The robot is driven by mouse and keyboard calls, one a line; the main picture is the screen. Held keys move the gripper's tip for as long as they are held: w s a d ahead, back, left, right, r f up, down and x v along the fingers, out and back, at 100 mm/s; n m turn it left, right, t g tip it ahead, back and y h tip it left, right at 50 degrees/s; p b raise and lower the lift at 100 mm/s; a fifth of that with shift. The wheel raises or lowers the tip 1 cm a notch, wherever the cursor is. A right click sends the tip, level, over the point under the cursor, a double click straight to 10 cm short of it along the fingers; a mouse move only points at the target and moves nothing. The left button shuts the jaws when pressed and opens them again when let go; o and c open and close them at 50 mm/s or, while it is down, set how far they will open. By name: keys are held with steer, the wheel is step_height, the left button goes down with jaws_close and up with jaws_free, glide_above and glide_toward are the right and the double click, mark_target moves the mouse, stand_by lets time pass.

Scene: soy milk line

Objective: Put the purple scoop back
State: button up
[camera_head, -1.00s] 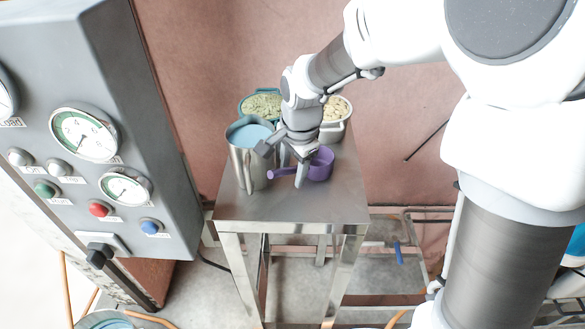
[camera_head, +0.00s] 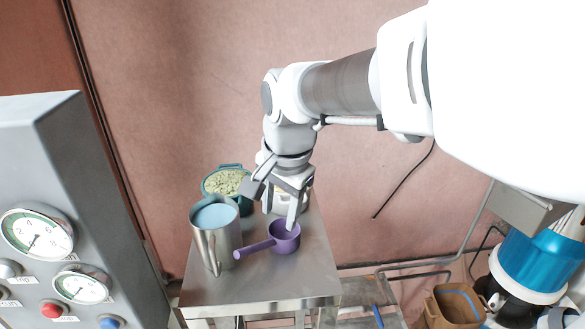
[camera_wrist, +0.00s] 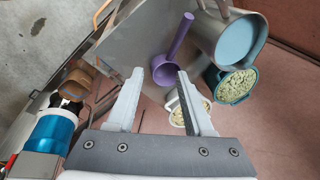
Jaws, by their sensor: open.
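The purple scoop (camera_head: 284,237) rests on the steel table (camera_head: 262,284), its handle pointing left toward the metal jug. In the wrist view the scoop (camera_wrist: 165,68) lies beyond the fingertips, its cup close to the gap between them. My gripper (camera_head: 279,205) is open and empty, above and just behind the scoop in the head view. It also shows in the wrist view (camera_wrist: 158,72). I cannot tell whether a finger touches the scoop's rim.
A metal jug (camera_head: 214,248) with pale blue contents stands left of the scoop. Behind are a teal container (camera_head: 237,167) of green pellets and a white container (camera_wrist: 178,122), partly hidden by my gripper. A gauge panel (camera_head: 75,255) stands at left. The table front is clear.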

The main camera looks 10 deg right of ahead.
steer(key=s+d+n+t+h, duration=0.1)
steer(key=s+d+n+t, duration=0.2)
steer(key=s+d+n, duration=0.5)
steer(key=s+d, duration=0.3)
steer(key=s, duration=0.3)
steer(key=shift+r, duration=0.25)
